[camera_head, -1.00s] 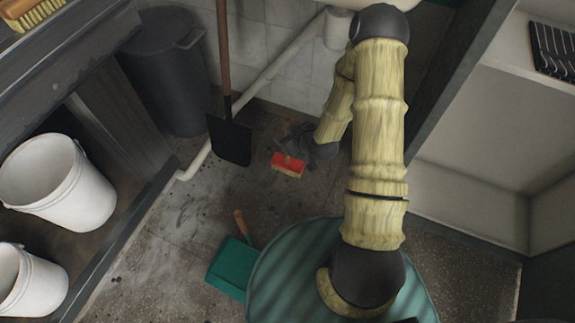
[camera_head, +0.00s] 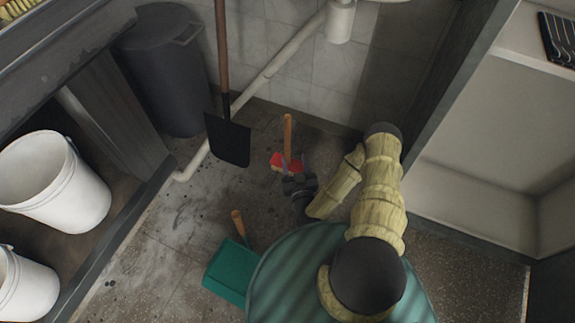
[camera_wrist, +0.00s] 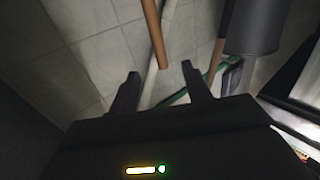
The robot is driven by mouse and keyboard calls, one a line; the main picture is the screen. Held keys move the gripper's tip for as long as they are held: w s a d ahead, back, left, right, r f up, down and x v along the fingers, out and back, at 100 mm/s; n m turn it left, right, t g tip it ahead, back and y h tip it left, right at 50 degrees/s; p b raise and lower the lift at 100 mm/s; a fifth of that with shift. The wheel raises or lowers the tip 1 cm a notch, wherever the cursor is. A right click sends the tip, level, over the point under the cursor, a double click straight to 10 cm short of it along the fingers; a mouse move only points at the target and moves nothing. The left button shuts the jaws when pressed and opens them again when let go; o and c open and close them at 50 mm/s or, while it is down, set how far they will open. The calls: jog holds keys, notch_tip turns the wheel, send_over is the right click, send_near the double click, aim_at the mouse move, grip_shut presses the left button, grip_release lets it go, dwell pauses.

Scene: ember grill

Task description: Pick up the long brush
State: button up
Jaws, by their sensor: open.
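The long brush, with a red head (camera_head: 279,160) and a wooden handle (camera_head: 288,136), stands on the floor near the back wall with its handle pointing up. My gripper (camera_head: 296,166) is just in front of it in the head view, low near the floor, and its fingers overlap part of the red head. In the wrist view my gripper (camera_wrist: 161,80) is open, with its two dark fingers apart. The wooden handle (camera_wrist: 154,35) shows in line with the gap, its end between the fingertips. I cannot tell whether it is inside the jaws or beyond them.
A black shovel (camera_head: 229,140) stands upright left of the brush. A green dustpan (camera_head: 229,270) with a wooden handle lies on the floor nearer. A dark bin (camera_head: 167,75) stands at back left, and white buckets (camera_head: 50,180) sit on the left shelf. A pale cabinet (camera_head: 490,140) is right.

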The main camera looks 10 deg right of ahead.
aim_at(287, 131)
dwell(0.3)
jog(key=w+b, duration=0.2)
jog(key=w, duration=0.1)
jog(key=w+b, duration=0.2)
jog(key=w, duration=0.2)
jog(key=w+b, duration=0.3)
jog(key=w, duration=0.1)
jog(key=shift+w+d+f, duration=0.15)
jog(key=shift+d, duration=0.25)
jog(key=shift+w, duration=0.4)
jog(key=shift+a, duration=0.2)
jog(key=shift+d, duration=0.1)
